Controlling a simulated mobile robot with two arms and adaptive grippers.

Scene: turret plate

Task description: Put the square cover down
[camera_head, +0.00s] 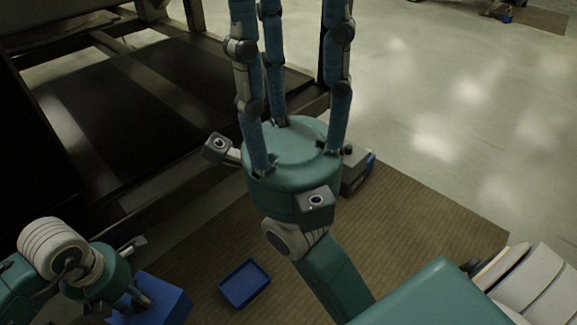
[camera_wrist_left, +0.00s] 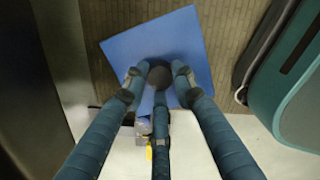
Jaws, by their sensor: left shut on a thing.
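The square cover (camera_wrist_left: 190,38) is a flat blue square with a dark round knob (camera_wrist_left: 159,77) in its middle. My left gripper (camera_wrist_left: 158,84) has its three fingers closed around this knob. In the head view the blue cover (camera_head: 168,302) shows at the lower left, partly hidden by my left gripper (camera_head: 135,298). I cannot tell how far the cover is above the floor. My right gripper (camera_head: 290,25) stands in the middle of the head view, fingers pointing up, spread and empty where they show. Its fingertips are cut off by the top edge.
A small blue tray (camera_head: 245,284) lies on the brown mat (camera_head: 430,215), right of the cover. A grey block with a blue part (camera_head: 356,174) is behind my right gripper. A dark frame (camera_head: 130,120) fills the upper left.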

